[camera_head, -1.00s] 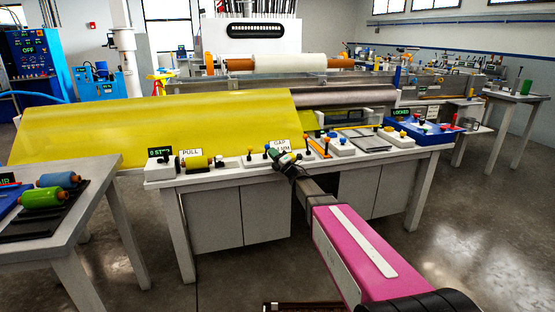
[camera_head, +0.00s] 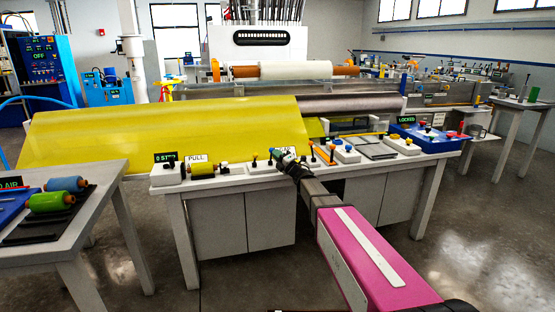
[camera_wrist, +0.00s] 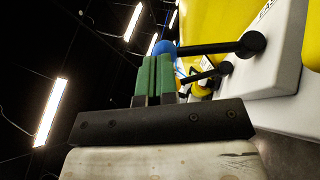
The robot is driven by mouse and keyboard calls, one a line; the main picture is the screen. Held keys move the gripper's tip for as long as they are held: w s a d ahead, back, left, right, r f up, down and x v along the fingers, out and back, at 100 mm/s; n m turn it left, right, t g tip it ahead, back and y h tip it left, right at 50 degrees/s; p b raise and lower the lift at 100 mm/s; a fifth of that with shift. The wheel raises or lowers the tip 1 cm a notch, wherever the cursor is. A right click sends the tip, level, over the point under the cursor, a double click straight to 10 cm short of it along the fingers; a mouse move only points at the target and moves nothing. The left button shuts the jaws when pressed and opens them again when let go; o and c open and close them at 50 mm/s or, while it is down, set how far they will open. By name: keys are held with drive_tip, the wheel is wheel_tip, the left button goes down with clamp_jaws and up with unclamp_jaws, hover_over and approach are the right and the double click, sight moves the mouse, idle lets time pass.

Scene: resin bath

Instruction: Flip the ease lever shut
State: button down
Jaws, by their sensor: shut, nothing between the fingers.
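My gripper (camera_head: 281,153) is at the front of the white bench, with its green fingers (camera_wrist: 155,77) shut and empty. In the wrist view, a lever with a blue ball knob (camera_wrist: 165,48) and a black rod (camera_wrist: 215,47) lies just beyond the fingertips. Its rod runs to a round pivot on a white block (camera_wrist: 275,75). The knob is partly behind the fingers, and I cannot tell whether they touch it.
Another black lever (camera_wrist: 203,76) sits beyond in the wrist view. A yellow sheet (camera_head: 160,130) slopes behind. A side table (camera_head: 95,225) stands left.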

drive_tip(key=shift+w+a+r+m+h, duration=0.15)
drive_tip(key=shift+w+r+m+h, duration=0.1)
drive_tip(key=shift+w+r, duration=0.2)
drive_tip(key=shift+w+a+r+m+h, duration=0.15)
drive_tip(key=shift+w+r+h, duration=0.15)
drive_tip(key=shift+w, duration=0.2)
drive_tip(key=w+a, duration=0.2)
drive_tip(key=w, duration=0.4)
drive_tip(key=shift+w+r+g, duration=0.3)
drive_tip(key=shift+w, duration=0.1)
idle(0.3)
